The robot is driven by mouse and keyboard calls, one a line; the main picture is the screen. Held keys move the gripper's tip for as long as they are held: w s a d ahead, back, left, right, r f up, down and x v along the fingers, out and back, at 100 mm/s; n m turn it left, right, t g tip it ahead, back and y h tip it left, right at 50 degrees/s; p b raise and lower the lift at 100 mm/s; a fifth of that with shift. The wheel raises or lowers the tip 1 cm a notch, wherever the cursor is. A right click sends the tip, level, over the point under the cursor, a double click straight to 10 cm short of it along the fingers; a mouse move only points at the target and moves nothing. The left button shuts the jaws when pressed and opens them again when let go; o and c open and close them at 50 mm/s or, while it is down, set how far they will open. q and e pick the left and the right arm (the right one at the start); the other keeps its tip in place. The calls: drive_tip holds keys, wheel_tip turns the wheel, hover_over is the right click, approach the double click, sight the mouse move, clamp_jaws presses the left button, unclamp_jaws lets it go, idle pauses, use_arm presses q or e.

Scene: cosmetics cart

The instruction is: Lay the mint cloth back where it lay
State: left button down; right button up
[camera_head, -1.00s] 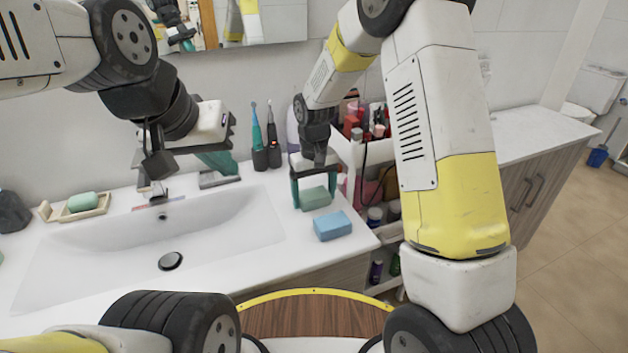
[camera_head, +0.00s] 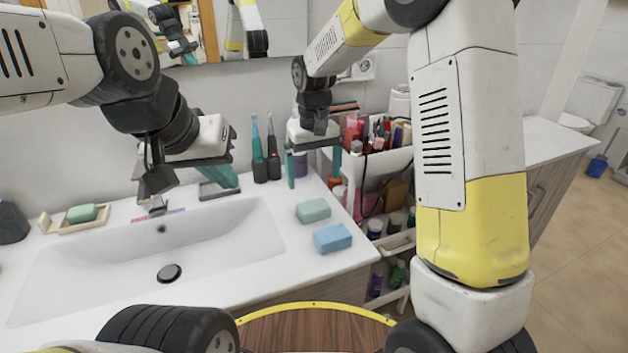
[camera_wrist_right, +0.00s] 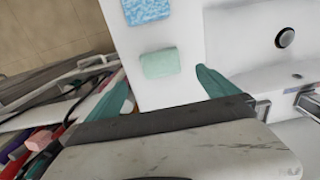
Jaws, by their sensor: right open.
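The mint cloth (camera_head: 313,210), a folded block-like piece, lies flat on the white counter right of the basin. It sits just behind the blue block (camera_head: 332,238), with a small gap between them. My right gripper (camera_head: 314,168) is open and empty, raised above and behind the cloth. In the right wrist view the mint cloth (camera_wrist_right: 160,63) lies ahead of the open fingers (camera_wrist_right: 163,84), apart from them. My left gripper (camera_head: 190,165) hangs over the back of the basin near the faucet; its finger opening is not clear.
The cart (camera_head: 385,165), full of cosmetics, stands right of the counter, close to my right gripper. Two toothbrushes in holders (camera_head: 267,165) stand to its left. A green soap on a wooden dish (camera_head: 82,213) lies at the left. The counter's front right edge is near the blue block.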

drive_tip(key=s+d+r+m+t+y, duration=0.2)
drive_tip(key=s+d+r+t, duration=0.1)
drive_tip(key=s+d+r, duration=0.75)
drive_tip(key=s+d+r+m+t, duration=0.1)
drive_tip(key=s, duration=0.4)
drive_tip(key=s+d+r+m+t, duration=0.1)
drive_tip(key=s+d+r+t, duration=0.1)
drive_tip(key=s, duration=0.4)
drive_tip(key=shift+s+d, duration=0.25)
drive_tip(key=shift+d, duration=0.05)
